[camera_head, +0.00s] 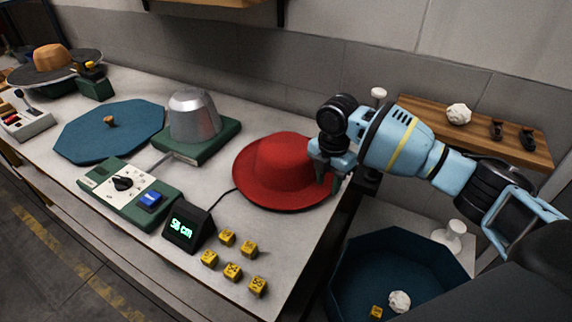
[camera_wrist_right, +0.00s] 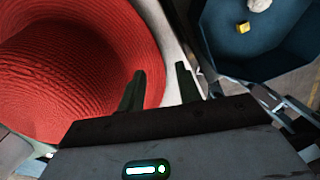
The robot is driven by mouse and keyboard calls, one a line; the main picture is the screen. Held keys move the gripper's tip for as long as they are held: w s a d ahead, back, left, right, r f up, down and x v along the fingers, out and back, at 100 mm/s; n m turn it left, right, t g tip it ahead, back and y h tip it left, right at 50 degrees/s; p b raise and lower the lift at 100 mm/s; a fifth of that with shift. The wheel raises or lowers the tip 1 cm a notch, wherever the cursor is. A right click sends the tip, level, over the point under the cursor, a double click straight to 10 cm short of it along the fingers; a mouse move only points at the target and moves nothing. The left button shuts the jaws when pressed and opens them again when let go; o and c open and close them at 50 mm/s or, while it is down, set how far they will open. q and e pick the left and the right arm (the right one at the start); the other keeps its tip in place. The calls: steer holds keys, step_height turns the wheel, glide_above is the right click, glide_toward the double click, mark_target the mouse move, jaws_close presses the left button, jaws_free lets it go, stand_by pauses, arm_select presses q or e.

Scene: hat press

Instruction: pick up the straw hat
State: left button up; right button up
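A red hat (camera_head: 275,172) with a woven, straw-like surface lies on the right end of the white worktop, crown up. It fills the left of the right wrist view (camera_wrist_right: 70,60). My right gripper (camera_head: 326,176) points down at the hat's right edge. In the wrist view its two fingers (camera_wrist_right: 161,82) are apart, with one over the brim and the other just outside its edge. Part of the brim shows between them. I cannot tell whether a finger touches the brim. My left gripper is not in view.
A metal hat block (camera_head: 192,115) and a display box (camera_head: 188,226) stand left of the hat. Several yellow number cubes (camera_head: 232,271) lie in front. A blue tray (camera_head: 345,275) sits lower right. A wooden shelf (camera_head: 477,129) is behind my right arm.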

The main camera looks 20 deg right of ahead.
mark_target(327, 189)
step_height(327, 189, down, 3)
steer(key=shift+f, duration=0.2)
jaws_close()
steer(key=shift+w+r, duration=0.1)
steer(key=shift+r, duration=0.05)
step_height(327, 189, up, 10)
steer(key=c, duration=0.6)
jaws_free()
jaws_close()
